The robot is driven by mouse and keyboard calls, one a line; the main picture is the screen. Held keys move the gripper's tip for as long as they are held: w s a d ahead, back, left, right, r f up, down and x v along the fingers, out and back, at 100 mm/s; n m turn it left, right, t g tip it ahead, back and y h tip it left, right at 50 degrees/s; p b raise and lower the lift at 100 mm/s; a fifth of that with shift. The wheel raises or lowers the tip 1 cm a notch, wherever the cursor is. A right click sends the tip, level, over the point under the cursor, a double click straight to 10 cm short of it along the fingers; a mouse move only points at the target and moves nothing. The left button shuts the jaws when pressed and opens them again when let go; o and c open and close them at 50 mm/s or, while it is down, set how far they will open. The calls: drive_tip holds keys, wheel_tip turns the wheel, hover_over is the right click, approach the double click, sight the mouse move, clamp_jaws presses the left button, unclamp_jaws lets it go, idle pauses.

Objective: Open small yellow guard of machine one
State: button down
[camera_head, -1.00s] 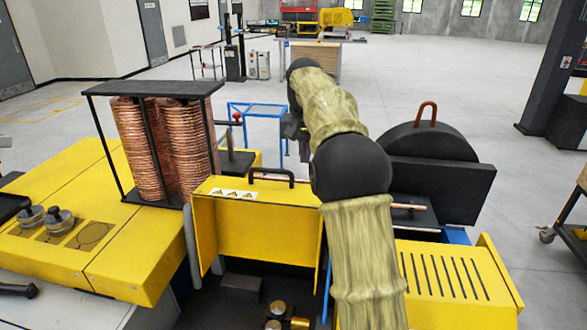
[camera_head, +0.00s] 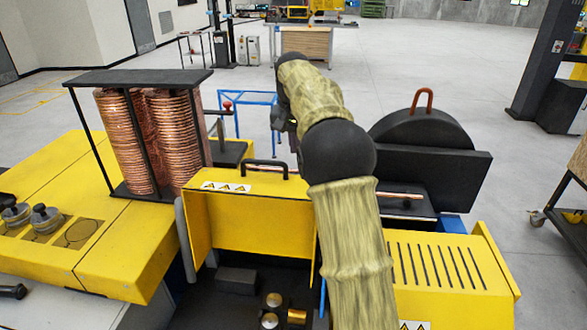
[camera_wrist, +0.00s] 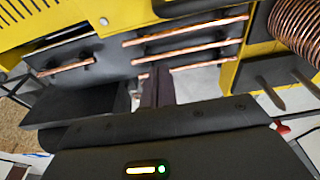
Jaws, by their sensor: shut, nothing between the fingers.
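The yellow guard (camera_head: 250,225) with a black handle (camera_head: 264,165) and warning labels stands upright over the dark machine bed in the head view. I cannot tell for sure whether it is the small guard. My gripper (camera_wrist: 157,88) shows in the wrist view as two dark fingers close together, with nothing between them. Copper tubes (camera_wrist: 190,40) run across behind the fingertips, apart from them as far as I can tell. In the head view my arm passes right of the guard and hides most of the gripper.
A rack of copper coils (camera_head: 155,140) stands left of the guard. A slotted yellow cover (camera_head: 440,270) is at the right, with a black half-round housing (camera_head: 425,135) behind it. A blue frame table (camera_head: 248,105) stands beyond. Open floor lies farther back.

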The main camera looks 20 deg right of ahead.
wheel_tip(320, 180, down, 6)
drive_tip(key=s+a+p, duration=0.1)
drive_tip(key=s+p, duration=0.1)
drive_tip(key=shift+s+p, duration=0.25)
drive_tip(key=shift+p, duration=0.15)
idle(0.4)
